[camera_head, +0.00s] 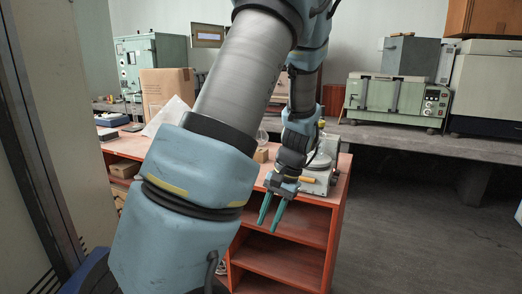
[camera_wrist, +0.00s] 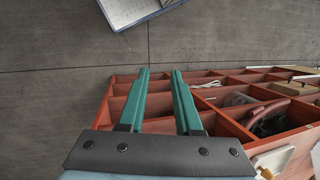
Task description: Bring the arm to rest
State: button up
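My gripper (camera_head: 268,226) hangs from my bent arm, in front of the upper shelf openings of an orange-red shelf unit (camera_head: 338,196) in the head view. Its two teal fingers point down and stand apart. In the wrist view my gripper (camera_wrist: 160,72) is open, with nothing between the fingers. The shelf unit (camera_wrist: 112,92) also shows there, below and to the right of the fingertips, with many compartments. My upper arm hides much of the middle of the head view.
A cardboard box (camera_head: 166,88) stands behind my arm at the left. A grey-and-white device (camera_head: 318,176) sits on the shelf unit's top near my wrist. A green machine (camera_head: 396,98) stands on the concrete bench (camera_head: 420,140). The floor (camera_head: 420,235) at the right is clear.

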jog(key=s+a+r+n+t+h, duration=0.2)
jog(key=s+a+r+n+h, duration=0.1)
jog(key=a, duration=0.5)
jog(key=s+r+n, duration=0.1)
jog(key=s+r, duration=0.1)
jog(key=s, duration=0.1)
jog(key=shift+s+a+r+n+t+h, duration=0.15)
jog(key=shift+a+r+n+t+h, duration=0.15)
jog(key=shift+a+r+t+h, duration=0.1)
jog(key=shift+f, duration=0.1)
